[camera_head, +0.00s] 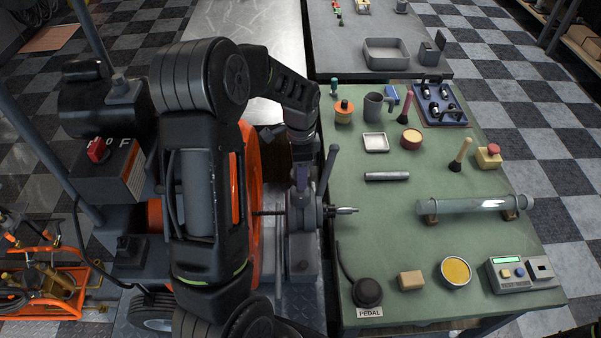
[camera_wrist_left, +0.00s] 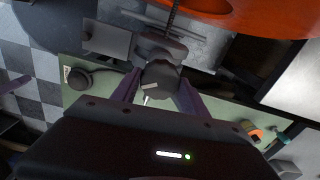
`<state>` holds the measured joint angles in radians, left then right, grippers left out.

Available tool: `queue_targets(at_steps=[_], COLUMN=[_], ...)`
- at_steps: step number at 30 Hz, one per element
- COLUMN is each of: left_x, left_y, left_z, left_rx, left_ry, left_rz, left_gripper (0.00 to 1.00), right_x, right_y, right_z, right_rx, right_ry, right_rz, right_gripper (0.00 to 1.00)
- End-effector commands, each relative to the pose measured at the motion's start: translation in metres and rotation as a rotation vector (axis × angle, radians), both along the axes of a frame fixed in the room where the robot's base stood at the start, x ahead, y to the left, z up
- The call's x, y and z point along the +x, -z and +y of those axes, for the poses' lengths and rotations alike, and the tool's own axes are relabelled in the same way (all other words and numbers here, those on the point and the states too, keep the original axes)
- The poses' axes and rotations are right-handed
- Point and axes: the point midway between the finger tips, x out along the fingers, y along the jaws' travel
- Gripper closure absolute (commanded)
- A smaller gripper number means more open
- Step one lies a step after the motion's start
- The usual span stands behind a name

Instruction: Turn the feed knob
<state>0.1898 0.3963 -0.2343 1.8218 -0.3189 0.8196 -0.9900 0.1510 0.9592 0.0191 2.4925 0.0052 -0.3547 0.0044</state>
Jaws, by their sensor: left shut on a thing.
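The drain machine stands on the left with an orange drum (camera_head: 250,190), and a thin cable runs from it through a grey feed unit (camera_head: 302,250). In the left wrist view, a dark rounded feed knob (camera_wrist_left: 160,75) with a light mark sits between the two fingers of my left gripper (camera_wrist_left: 158,88). The fingers are closed on its sides. In the head view my left gripper (camera_head: 301,180) points down over the feed unit, and the knob is mostly hidden there. A grey lever (camera_head: 331,165) rises just right of the gripper. My right gripper is out of view.
A green workbench (camera_head: 400,240) on the right holds a pedal (camera_head: 367,292), a clear tube (camera_head: 474,206), a yellow-filled tin (camera_head: 455,272) and other small items. A red switch (camera_head: 97,151) is on the machine's box at left. A cable tip (camera_head: 345,211) projects over the bench's left edge.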

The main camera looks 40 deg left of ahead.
Motion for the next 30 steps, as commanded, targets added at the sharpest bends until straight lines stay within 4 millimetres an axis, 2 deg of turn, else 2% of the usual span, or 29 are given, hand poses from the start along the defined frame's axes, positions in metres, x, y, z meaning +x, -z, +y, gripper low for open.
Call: queue_targets(at_steps=[12,30], left_x=[0.001,0.001], left_y=[0.001,-0.001], left_z=[0.0,0.0], left_rx=[0.001,0.0], left_ry=[-0.395,-0.964], left_rz=[-0.002,-0.002], left_gripper=[0.89,0.89], right_x=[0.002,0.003], right_y=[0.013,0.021], right_z=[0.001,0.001], right_rx=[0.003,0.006], right_ry=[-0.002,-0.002], right_rz=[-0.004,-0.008], right_gripper=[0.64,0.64])
